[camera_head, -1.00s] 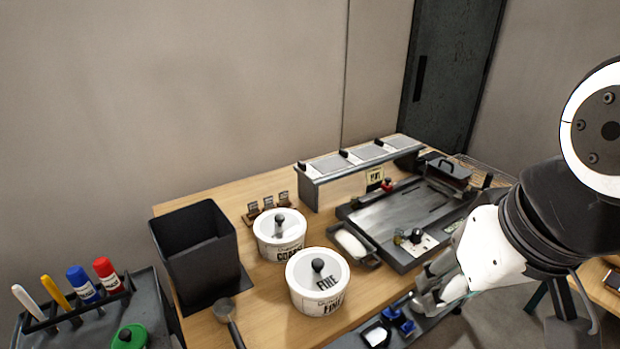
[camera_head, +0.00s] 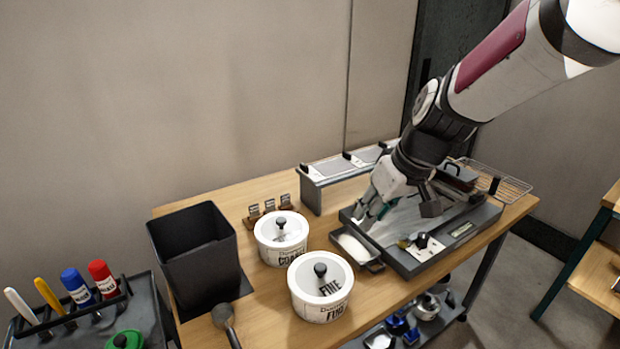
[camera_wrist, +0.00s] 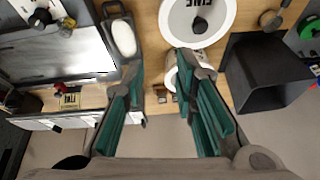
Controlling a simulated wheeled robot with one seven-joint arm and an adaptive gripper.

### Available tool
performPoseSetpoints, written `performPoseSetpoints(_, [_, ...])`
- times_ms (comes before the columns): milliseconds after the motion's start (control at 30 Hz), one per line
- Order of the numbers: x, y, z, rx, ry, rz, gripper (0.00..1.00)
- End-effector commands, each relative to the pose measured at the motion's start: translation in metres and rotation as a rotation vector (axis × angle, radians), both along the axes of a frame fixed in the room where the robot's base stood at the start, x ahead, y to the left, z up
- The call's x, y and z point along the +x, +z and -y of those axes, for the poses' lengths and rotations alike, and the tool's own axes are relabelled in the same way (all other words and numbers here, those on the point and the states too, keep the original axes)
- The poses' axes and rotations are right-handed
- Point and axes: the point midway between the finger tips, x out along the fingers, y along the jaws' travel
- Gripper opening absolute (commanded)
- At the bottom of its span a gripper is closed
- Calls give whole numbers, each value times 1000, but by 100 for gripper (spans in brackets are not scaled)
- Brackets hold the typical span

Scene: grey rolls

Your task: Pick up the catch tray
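The catch tray (camera_head: 375,266) is a small dark tray with a handle, holding something white, attached or set against the left side of the griddle. In the wrist view the tray (camera_wrist: 134,72) is at upper left, partly behind the left finger. My gripper (camera_head: 368,218) is over the griddle's left edge, just above and behind the tray. In the wrist view my gripper (camera_wrist: 152,35) is open with nothing between its fingers. I cannot tell whether a finger touches the tray.
The flat griddle (camera_head: 408,262) lies right of the tray. Two white lidded tubs (camera_head: 283,240) (camera_head: 322,288) stand close on its left, and a black bin (camera_head: 195,250) is farther left. A raised rack of lidded compartments (camera_head: 340,170) stands behind. A wire rack (camera_head: 505,186) is at the right.

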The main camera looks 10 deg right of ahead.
Motion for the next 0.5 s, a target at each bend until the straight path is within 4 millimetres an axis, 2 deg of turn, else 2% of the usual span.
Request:
performPoseSetpoints(33, [19, -19, 3, -4, 14, -5, 26])
performPoseSetpoints(200, [65, -67, 12, -28, 59, 8, 26])
performPoseSetpoints(333, [86, -92, 18, -47, 79, 15, 26])
performPoseSetpoints(500, [96, -108, 21, -57, 90, 18, 26])
